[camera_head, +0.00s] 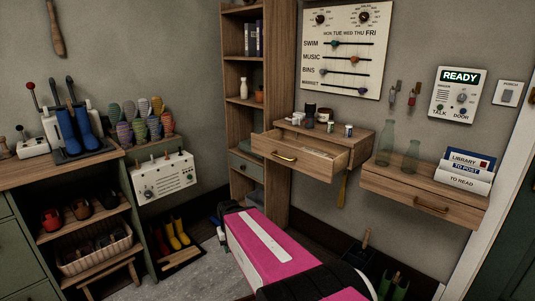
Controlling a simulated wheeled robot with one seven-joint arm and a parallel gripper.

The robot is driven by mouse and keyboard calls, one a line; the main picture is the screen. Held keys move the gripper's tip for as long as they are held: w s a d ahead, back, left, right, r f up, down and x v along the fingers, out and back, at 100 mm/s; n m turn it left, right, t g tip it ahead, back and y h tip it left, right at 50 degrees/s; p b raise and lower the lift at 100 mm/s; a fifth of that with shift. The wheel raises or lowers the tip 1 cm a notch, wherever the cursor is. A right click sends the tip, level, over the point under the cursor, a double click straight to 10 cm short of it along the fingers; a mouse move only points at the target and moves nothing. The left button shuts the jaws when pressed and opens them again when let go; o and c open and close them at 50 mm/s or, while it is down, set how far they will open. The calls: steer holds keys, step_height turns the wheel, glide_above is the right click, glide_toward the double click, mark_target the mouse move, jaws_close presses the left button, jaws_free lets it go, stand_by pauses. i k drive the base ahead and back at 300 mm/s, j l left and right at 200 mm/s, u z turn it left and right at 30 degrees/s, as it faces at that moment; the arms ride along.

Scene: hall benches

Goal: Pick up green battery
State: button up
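I cannot make out a green battery in this view. A wooden wall shelf (362,132) at the centre has its drawer (290,160) pulled open. The drawer holds something pale and flat, too small to identify. Small upright cylinders stand on top of the shelf, among them a pale one (348,130) and another (330,126); their kind is unclear. A dark jar (309,110) and a white jar (325,115) stand behind them. My pink and black arm reaches up from the bottom centre, below the drawer. My gripper is not visible.
A second wooden shelf (415,190) to the right has a closed drawer, glass bottles (387,143) and a card holder (464,173). A tall bookcase (234,120) stands left of the open drawer. Boots (176,233) and dark bins (394,285) are on the floor.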

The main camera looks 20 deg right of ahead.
mark_target(330, 123)
steer(key=z, duration=1.35)
steer(key=k+j+z, duration=0.1)
steer(key=j, duration=0.25)
steer(key=k+j, duration=0.15)
steer(key=j, duration=0.15)
steer(key=j+z, duration=0.05)
